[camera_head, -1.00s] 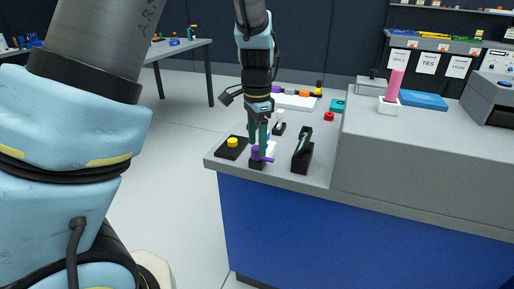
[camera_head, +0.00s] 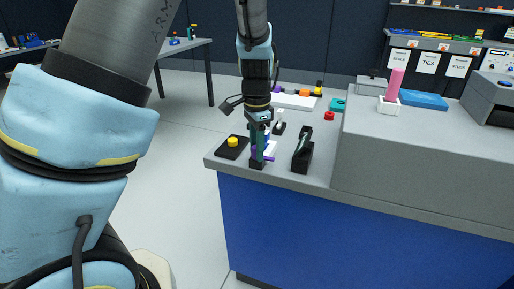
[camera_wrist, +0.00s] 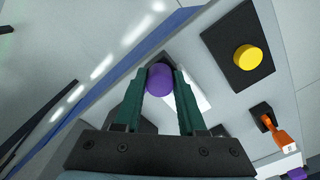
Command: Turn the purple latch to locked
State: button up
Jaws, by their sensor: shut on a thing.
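The purple latch (camera_head: 257,153) sits on a small black base (camera_head: 257,164) near the front left corner of the blue-sided counter. My gripper (camera_head: 259,150) reaches down onto it from above, with its green fingers closed around it. In the wrist view the rounded purple latch (camera_wrist: 160,79) lies between the two fingertips of my gripper (camera_wrist: 161,82), which touch it on both sides. The fingers partly hide the latch and its base, so I cannot tell its lock position.
A black block with a yellow button (camera_head: 232,142) stands just left of the latch. A black upright holder (camera_head: 302,152) stands close on the right. An orange-handled switch (camera_wrist: 272,126) shows in the wrist view. The counter's front edge is near.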

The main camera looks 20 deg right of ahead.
grip_shut()
jog(key=shift+r+n+p, duration=0.15)
jog(key=shift+n+p, duration=0.15)
jog(key=shift+n, duration=0.1)
jog(key=n+p, duration=0.1)
jog(key=n, duration=0.2)
jog(key=shift+d+r+p, duration=0.1)
jog(key=shift+p, duration=0.25)
jog(key=n+p, duration=0.2)
jog(key=n, duration=0.2)
jog(key=n+p, duration=0.3)
jog(key=n, duration=0.2)
jog(key=shift+w+n, duration=0.1)
jog(key=shift+n, duration=0.3)
jog(key=n+p, duration=0.2)
jog(key=n, duration=0.2)
jog(key=shift+w+n, duration=0.1)
jog(key=shift+n, duration=0.2)
